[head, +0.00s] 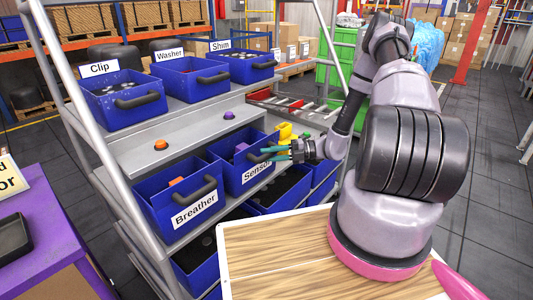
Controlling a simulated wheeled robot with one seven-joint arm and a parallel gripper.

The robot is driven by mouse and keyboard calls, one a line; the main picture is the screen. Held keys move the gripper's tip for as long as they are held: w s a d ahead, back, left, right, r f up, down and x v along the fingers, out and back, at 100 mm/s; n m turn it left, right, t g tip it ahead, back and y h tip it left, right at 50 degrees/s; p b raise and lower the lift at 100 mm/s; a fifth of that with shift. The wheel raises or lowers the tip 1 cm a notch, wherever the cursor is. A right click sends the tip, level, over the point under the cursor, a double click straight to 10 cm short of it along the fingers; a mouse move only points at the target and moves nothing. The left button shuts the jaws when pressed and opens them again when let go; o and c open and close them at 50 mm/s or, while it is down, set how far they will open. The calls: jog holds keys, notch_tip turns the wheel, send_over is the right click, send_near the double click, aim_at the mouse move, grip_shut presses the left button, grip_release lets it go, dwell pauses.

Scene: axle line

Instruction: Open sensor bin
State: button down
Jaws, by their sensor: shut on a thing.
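The blue sensor bin (231,176), with a white "Sensor" label and a dark handle, sits in the middle row of the rack. A purple part (241,147) shows inside it. My gripper (273,155) reaches in from the right with its teal fingers at the bin's front. It is shut on the sensor bin's handle, and the fingers and hand hide part of the handle and the label's right end.
The breather bin (160,214) stands left of the sensor bin, with an orange part inside. Clip (120,108), Washer (185,83) and Shim (240,71) bins stand above. More blue bins sit below. A wooden board (270,260) lies in front.

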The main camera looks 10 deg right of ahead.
jog(key=s+d+f+n+y, duration=0.2)
jog(key=s+d+f, duration=0.1)
jog(key=s, duration=0.1)
jog(key=shift+s+f, duration=0.15)
jog(key=shift+s, duration=0.05)
jog(key=shift+d, duration=0.15)
jog(key=c, duration=0.7)
grip_release()
jog(key=shift+o, duration=0.2)
jog(key=s+d+f, duration=0.1)
jog(key=d, duration=0.9)
jog(key=shift+s+d, duration=0.25)
jog(key=shift+d, duration=0.05)
